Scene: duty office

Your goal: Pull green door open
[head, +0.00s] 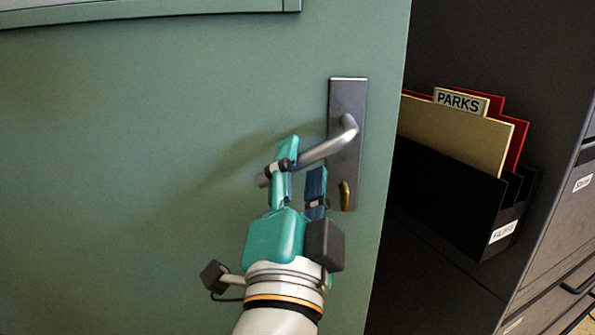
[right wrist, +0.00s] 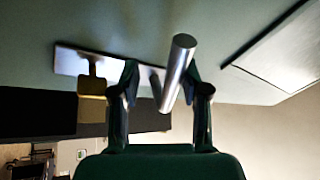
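The green door (head: 150,150) fills the left and middle of the head view. Its grey metal lever handle (head: 325,148) sits on a dark upright plate (head: 347,95) near the door's right edge and points left. My right gripper (head: 302,162) is at the lever, one teal finger crossing it near its free end and the other just below it. In the right wrist view the lever (right wrist: 178,68) lies between the open fingers, close to the right one, with a gap to the left one. My left gripper is not in view.
A brass lock piece (head: 346,195) sits on the plate below the lever. Right of the door's edge stands a dark cabinet (head: 430,290) with drawers. A black file holder (head: 450,190) with folders, one labelled PARKS, is on its side.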

